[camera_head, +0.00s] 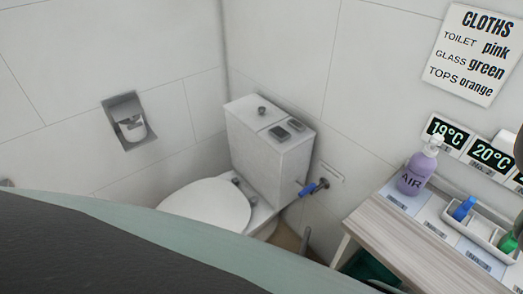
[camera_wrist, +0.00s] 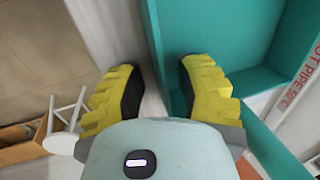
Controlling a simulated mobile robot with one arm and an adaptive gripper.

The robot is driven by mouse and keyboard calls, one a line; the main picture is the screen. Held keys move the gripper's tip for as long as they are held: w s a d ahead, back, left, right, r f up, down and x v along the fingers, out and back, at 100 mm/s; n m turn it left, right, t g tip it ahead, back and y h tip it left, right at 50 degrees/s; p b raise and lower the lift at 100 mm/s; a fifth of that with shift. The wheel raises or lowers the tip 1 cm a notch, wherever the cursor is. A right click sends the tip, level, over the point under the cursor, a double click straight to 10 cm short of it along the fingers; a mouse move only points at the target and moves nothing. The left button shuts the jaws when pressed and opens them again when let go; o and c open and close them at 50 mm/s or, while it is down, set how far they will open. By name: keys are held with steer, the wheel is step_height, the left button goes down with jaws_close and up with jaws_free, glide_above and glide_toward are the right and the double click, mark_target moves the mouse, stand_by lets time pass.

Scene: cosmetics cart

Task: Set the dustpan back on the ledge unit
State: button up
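My gripper (camera_wrist: 158,68) shows in the wrist view with its two yellow ribbed fingers spread apart. I see nothing held between them. A teal open-fronted unit (camera_wrist: 225,30) with inner walls lies beyond and to the right of the fingers; a pale strip runs behind the gap between them. I cannot tell whether this is the ledge unit. No dustpan can be made out in either view. In the head view, a wood-topped ledge (camera_head: 372,226) stands at the right, with a teal shape (camera_head: 372,266) below it. The gripper's fingers do not show there.
On the ledge stand a purple pump bottle (camera_head: 415,172) and a white tray (camera_head: 482,235) with small bottles. A toilet (camera_head: 205,205) stands left of it. In the wrist view, a white stool (camera_wrist: 62,140) is at lower left, and a pipe label (camera_wrist: 300,80) at right.

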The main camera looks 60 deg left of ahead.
steer(key=shift+w+p+v, duration=0.1)
steer(key=shift+p+v, duration=0.25)
steer(key=shift+v, duration=0.35)
steer(key=shift+w+p+v, duration=0.15)
steer(key=shift+p+v, duration=0.15)
steer(key=shift+v, duration=0.45)
steer(key=v, duration=0.9)
steer(key=shift+s+r, duration=0.15)
steer(key=shift+r, duration=0.05)
